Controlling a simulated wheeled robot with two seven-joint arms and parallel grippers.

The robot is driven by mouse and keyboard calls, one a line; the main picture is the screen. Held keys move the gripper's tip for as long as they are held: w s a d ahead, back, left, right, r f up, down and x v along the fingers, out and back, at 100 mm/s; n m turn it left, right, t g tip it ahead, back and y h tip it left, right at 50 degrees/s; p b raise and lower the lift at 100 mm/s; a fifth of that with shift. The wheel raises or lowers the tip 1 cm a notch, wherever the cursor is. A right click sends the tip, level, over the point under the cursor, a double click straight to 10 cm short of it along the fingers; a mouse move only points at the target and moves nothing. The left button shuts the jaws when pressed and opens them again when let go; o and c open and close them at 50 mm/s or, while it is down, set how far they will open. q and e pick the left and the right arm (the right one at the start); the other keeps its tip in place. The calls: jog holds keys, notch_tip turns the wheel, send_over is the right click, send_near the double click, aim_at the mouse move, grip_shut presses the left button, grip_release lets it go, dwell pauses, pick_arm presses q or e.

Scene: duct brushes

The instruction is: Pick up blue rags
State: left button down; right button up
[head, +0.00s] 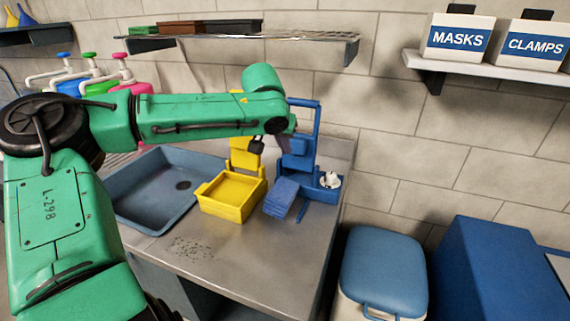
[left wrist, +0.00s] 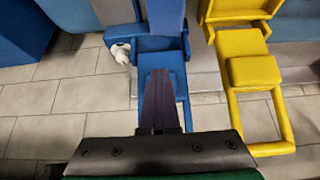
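The blue rags (head: 281,198) lie as a folded, layered stack at the front left of a blue caddy (head: 318,192) on the steel counter. A grey-blue flat shape at the top of the left wrist view (left wrist: 166,15) appears to be the same rags. My left gripper (head: 257,146) is above and behind the rags, near the caddy's upright handle, and does not touch the rags. In the left wrist view its dark fingers (left wrist: 161,100) are together, with nothing visible between them. My right gripper is not in view.
A yellow caddy (head: 232,208) stands just left, beside a blue-grey sink basin (head: 135,200). A white item (head: 330,180) sits in the blue caddy. Dark specks (head: 192,248) lie on the counter (head: 265,265). A blue-lidded bin (head: 383,265) stands right.

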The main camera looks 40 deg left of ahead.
pick_arm(q)
jog(key=shift+r, duration=0.6)
jog(key=shift+c, duration=1.6)
grip_release()
